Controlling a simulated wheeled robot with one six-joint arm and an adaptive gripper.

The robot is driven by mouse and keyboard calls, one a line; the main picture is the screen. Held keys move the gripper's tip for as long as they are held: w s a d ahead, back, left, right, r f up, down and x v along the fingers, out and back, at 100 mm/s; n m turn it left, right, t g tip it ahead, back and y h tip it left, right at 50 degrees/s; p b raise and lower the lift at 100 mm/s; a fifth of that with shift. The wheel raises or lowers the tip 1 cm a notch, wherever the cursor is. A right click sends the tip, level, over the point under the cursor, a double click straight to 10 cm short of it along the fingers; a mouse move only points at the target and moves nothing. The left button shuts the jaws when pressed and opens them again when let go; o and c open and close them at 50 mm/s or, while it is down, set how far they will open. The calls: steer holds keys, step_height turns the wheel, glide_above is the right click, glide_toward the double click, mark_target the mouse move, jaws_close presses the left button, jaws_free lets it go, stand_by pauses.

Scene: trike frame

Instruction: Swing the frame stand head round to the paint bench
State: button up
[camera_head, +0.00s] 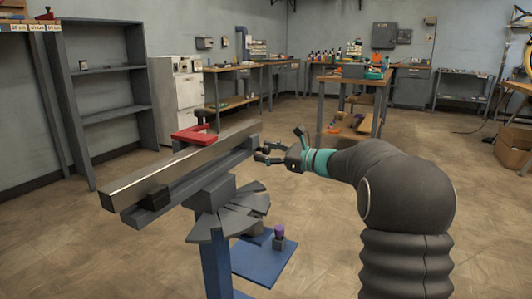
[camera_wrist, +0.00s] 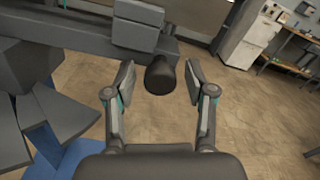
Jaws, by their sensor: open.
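The frame stand head (camera_head: 214,186) is grey, on a blue column (camera_head: 214,262), with fan-shaped grey plates below it. A long metal bar (camera_head: 165,177) lies along its top, with a red clamp (camera_head: 194,134) across it. My gripper (camera_head: 278,147) is at the right, far end of the head. In the wrist view my gripper (camera_wrist: 160,80) is open, with a dark rounded knob (camera_wrist: 160,74) of the head between the fingers. Gaps show on both sides of the knob. I cannot tell which bench is the paint bench.
A blue base plate (camera_head: 265,262) with a purple-topped post (camera_head: 279,238) sits at floor level. A workbench (camera_head: 350,80) stands behind my gripper. Grey shelves (camera_head: 105,70) and a white cabinet (camera_head: 183,90) stand at left. Floor is clear between the stand and benches.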

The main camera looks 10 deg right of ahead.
steer(key=shift+w+a, duration=0.1)
steer(key=shift+a, duration=0.1)
jaws_close()
steer(key=shift+a, duration=0.1)
